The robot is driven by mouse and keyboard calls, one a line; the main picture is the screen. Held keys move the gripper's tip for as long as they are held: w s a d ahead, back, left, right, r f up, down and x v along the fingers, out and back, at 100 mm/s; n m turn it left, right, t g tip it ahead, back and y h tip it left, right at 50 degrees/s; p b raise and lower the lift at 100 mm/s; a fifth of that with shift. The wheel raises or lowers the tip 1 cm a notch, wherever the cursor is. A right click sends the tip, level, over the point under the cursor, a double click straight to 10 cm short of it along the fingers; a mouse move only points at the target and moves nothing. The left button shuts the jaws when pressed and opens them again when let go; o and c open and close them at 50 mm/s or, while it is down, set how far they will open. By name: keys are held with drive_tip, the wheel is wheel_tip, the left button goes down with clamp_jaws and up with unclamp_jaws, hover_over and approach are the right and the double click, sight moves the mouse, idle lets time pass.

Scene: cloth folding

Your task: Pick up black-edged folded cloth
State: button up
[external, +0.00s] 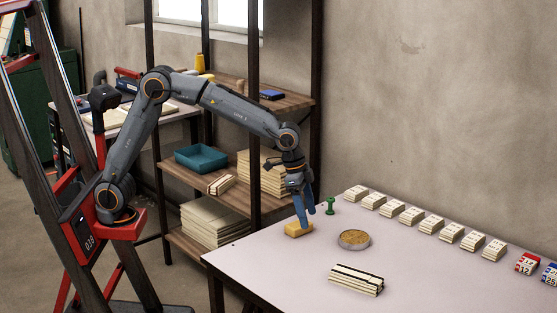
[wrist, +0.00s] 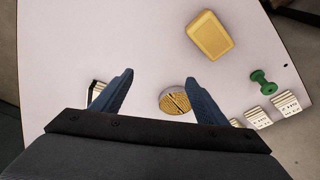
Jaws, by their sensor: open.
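The black-edged folded cloth (external: 356,280) lies on the white table (external: 270,262) near its front, cream with dark edge stripes. In the wrist view a small part of it (wrist: 97,88) shows at the left, mostly hidden behind the left finger. My gripper (external: 304,222) is above the table's left end, up and to the left of the cloth and apart from it. Its two blue fingers (wrist: 162,88) are spread wide with nothing held between them.
A yellow block (external: 298,229) lies just below my gripper in the external view. A round tin (external: 354,239) and a green spool-like piece (external: 330,206) stand nearby. Several labelled white bundles (external: 408,215) line the wall side. A shelf rack (external: 205,195) stands at the left.

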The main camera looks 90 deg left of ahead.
drive_tip(key=w+d+m, duration=0.2)
drive_tip(key=w+d, duration=0.5)
drive_tip(key=d, duration=0.3)
drive_tip(key=m+h+p, duration=0.1)
approach(357, 274)
wheel_tip(357, 274, down, 2)
drive_tip(key=shift+d+f+t, duration=0.1)
drive_tip(key=shift+f+t, duration=0.1)
drive_tip(key=shift+t, duration=0.2)
drive_tip(key=shift+d+f+h, duration=0.2)
drive_tip(key=shift+d+h, duration=0.05)
drive_tip(key=shift+h, duration=0.05)
drive_tip(key=shift+w+f, duration=0.15)
drive_tip(key=shift+f, duration=0.25)
drive_tip(key=x, duration=0.6)
drive_tip(key=shift+w+a+f, duration=0.15)
drive_tip(key=shift+a+f, duration=0.05)
drive_tip(key=shift+f, duration=0.1)
drive_tip(key=shift+c, duration=0.2)
